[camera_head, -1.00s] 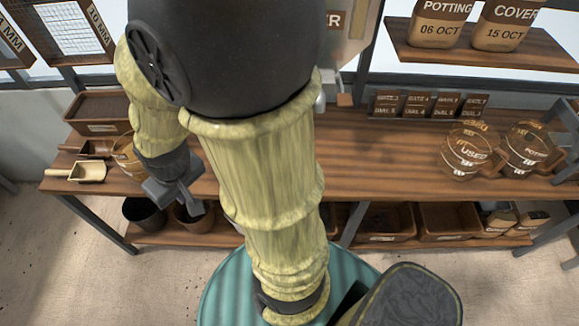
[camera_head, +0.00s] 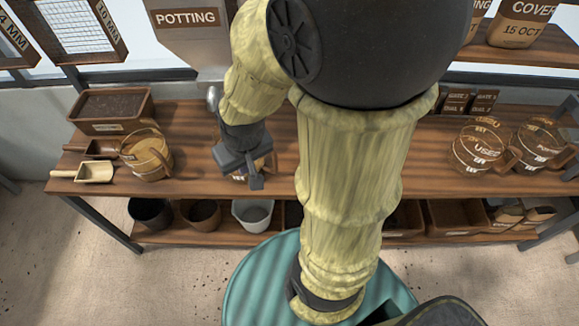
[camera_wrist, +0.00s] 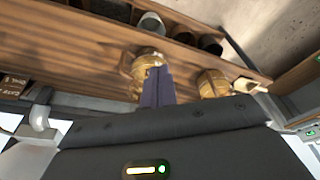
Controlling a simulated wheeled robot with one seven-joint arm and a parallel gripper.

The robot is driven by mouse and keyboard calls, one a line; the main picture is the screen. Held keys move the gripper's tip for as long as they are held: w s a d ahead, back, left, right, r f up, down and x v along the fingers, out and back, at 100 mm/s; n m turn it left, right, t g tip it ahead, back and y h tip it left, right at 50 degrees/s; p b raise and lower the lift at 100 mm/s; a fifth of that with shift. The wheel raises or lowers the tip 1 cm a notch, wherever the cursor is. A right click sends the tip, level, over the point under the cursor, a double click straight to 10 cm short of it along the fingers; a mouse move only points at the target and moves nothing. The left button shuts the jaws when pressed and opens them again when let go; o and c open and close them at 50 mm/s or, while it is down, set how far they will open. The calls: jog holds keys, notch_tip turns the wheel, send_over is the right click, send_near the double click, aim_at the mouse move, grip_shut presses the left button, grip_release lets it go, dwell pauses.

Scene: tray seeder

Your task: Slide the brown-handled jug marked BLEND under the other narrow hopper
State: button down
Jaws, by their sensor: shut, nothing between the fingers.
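My gripper (camera_head: 254,180) is shut and empty, low over the bench in the head view. A yellowish jug (camera_head: 267,165) is mostly hidden behind it; in the wrist view this jug (camera_wrist: 147,62) shows right beside the dark fingertips, and I cannot tell if they touch. Another jug (camera_head: 147,153) with a brown handle stands on the bench to the left, also visible in the wrist view (camera_wrist: 212,83). I cannot read BLEND on either. The POTTING hopper (camera_head: 187,45) hangs at the back, its lower end near my arm. The other narrow hopper is not visible, perhaps behind my arm.
Two clear jugs, one marked USED (camera_head: 478,150), stand at the right of the bench. A soil tray (camera_head: 112,122) and wooden scoops (camera_head: 95,172) lie at the left. Pots, including a grey one (camera_head: 252,214), and bins fill the lower shelf.

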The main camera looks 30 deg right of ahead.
jog(key=w+d+f+m+y+b, duration=0.1)
jog(key=w+d+f+m+b, duration=0.1)
jog(key=d+f+m, duration=0.7)
jog(key=w+d+f+m+y+b, duration=0.1)
jog(key=w+d+f+m+b, duration=0.2)
jog(key=d+f+m, duration=0.6)
jog(key=d+m+b, duration=0.2)
jog(key=d+m, duration=0.1)
jog(key=m, duration=0.6)
jog(key=shift+w+m, duration=0.3)
jog(key=shift+m, duration=0.1)
jog(key=shift+f, duration=0.2)
jog(key=b+x, duration=0.2)
jog(key=x, duration=0.8)
jog(key=shift+s+a, duration=0.1)
jog(key=w+a, duration=0.1)
jog(key=w+a+p, duration=0.1)
jog(key=shift+w+a+r, duration=0.15)
jog(key=shift+w+r, duration=0.05)
jog(key=shift+w, duration=0.15)
jog(key=shift+w+a+f, duration=0.1)
jog(key=shift+w+a, duration=0.05)
jog(key=shift+w, duration=0.1)
